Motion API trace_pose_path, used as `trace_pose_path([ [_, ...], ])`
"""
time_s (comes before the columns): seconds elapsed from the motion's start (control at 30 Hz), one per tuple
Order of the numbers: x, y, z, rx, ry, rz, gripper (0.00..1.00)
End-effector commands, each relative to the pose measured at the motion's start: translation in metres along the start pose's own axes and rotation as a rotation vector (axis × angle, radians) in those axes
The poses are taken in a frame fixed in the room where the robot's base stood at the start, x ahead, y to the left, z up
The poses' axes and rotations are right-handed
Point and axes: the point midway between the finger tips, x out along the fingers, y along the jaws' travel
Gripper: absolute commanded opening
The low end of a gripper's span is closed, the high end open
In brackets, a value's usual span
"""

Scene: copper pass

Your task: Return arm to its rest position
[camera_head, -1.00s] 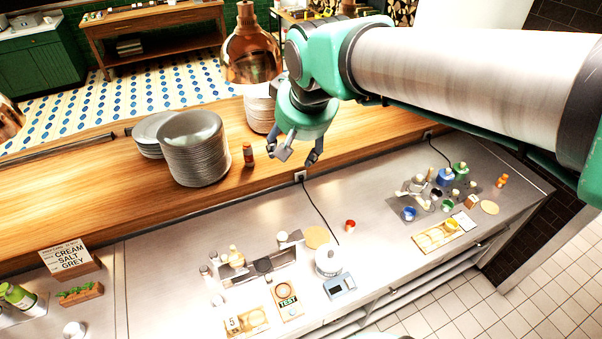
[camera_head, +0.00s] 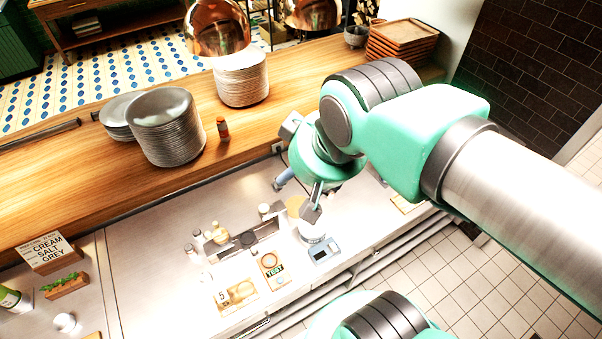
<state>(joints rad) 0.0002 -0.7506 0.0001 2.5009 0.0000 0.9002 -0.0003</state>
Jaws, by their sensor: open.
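My arm, teal with a metal link, reaches in from the right of the head view and folds at a dark-ringed joint. My gripper (camera_head: 293,198) hangs over the steel counter (camera_head: 150,250), its two grey fingers spread apart with nothing seen between them. It is above and a little behind the white pot (camera_head: 311,232) and the small scale (camera_head: 325,251), and partly covers that area. The height above the counter is hard to judge.
A wooden shelf (camera_head: 60,170) bears plate stacks (camera_head: 166,130) and an orange-capped bottle (camera_head: 222,128). Copper lamps (camera_head: 217,30) hang above. Wooden trays (camera_head: 402,40) stand at the back right. A sign (camera_head: 46,252) stands at the left.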

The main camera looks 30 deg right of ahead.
Motion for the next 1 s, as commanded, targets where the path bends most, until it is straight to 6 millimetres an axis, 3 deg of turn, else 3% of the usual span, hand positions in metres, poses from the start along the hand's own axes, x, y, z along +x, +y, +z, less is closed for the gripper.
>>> trace_pose_path([
  [0.37, 0.013, 0.0, 0.007, 0.0, 0.0, 0.0, 0.6],
  [1.0, 0.11, 0.0, 0.058, 0.0, 0.0, 0.0, 0.6],
])
